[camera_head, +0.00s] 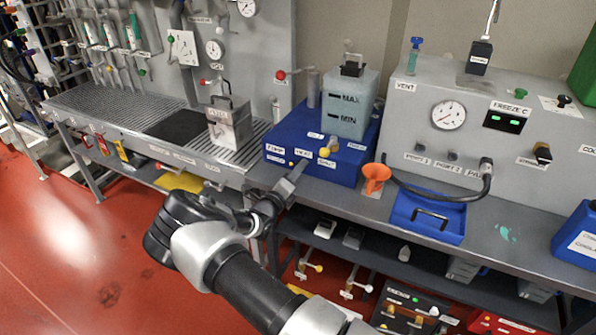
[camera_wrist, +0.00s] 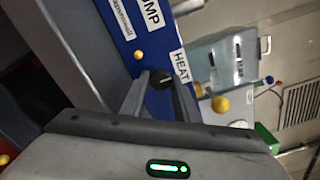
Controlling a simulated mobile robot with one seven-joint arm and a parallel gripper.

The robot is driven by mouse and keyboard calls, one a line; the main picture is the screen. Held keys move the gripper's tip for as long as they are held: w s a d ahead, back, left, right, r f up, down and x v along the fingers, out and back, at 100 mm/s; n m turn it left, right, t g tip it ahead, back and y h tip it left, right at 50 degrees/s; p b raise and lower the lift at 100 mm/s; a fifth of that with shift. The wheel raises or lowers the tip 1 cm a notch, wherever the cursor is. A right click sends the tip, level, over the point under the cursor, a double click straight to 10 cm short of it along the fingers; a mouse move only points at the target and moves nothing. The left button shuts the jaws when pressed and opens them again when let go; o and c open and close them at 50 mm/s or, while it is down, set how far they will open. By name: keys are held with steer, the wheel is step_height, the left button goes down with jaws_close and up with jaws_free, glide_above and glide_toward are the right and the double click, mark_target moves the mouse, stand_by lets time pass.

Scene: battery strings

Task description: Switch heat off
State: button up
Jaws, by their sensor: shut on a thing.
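The heat knob (camera_wrist: 160,79) is a round black knob on the front of a blue unit, beside the HEAT label (camera_wrist: 180,65). My gripper (camera_wrist: 158,92) has one finger on each side of the knob and is shut on it. A light mark shows on the knob's face. In the head view the blue unit (camera_head: 275,155) stands on the bench, and my gripper (camera_head: 298,172) reaches its front face below the HEAT label. The knob itself is hidden there behind my gripper.
A yellow button (camera_wrist: 139,55) sits near the PUMP label, and a yellow ball-shaped part (camera_wrist: 220,104) lies past the other finger. A tank marked MAX and MIN (camera_head: 350,105) stands on the unit. An orange funnel (camera_head: 374,178) and blue tray (camera_head: 428,215) are to the right.

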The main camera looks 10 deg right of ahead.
steer(key=o, duration=1.1)
steer(key=shift+c, duration=0.2)
steer(key=v, duration=1.7)
steer(key=shift+s+a, duration=0.15)
